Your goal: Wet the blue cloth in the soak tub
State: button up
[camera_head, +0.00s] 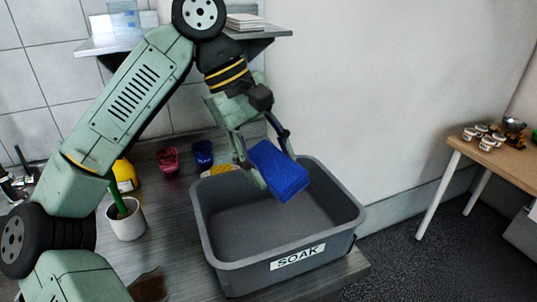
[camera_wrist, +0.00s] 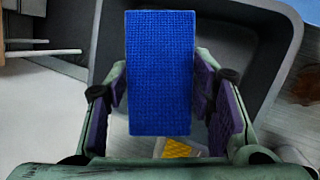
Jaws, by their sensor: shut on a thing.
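The blue cloth (camera_head: 278,170) is a folded block held tilted above the grey soak tub (camera_head: 279,265), over its back part. My gripper (camera_head: 262,160) is shut on the cloth, with a finger on each side. In the wrist view the cloth (camera_wrist: 160,75) is upright between the fingers of my gripper (camera_wrist: 165,105), with the tub (camera_wrist: 268,60) behind it. The tub is labelled SOAK and stands at the counter's front right. Its visible inside looks plain grey; I cannot tell whether it holds water.
A red cup (camera_head: 168,160) and a blue cup (camera_head: 203,154) stand behind the tub. A yellow sponge (camera_head: 220,170) lies by its back rim. A white pot (camera_head: 126,220) and a yellow bottle (camera_head: 124,175) stand left. A brown stain (camera_head: 150,285) marks the counter.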

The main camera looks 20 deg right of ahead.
aim_at(280, 163)
jog(key=shift+f+b, duration=4.25)
jog(key=shift+f, duration=1.55)
jog(key=shift+r, duration=0.1)
jog(key=shift+r+p, duration=4.1)
jog(key=shift+r, duration=1.45)
notch_tip(280, 163, up, 2)
jog(key=shift+r+p, duration=0.15)
jog(key=shift+p, duration=0.8)
jog(key=shift+r, duration=0.85)
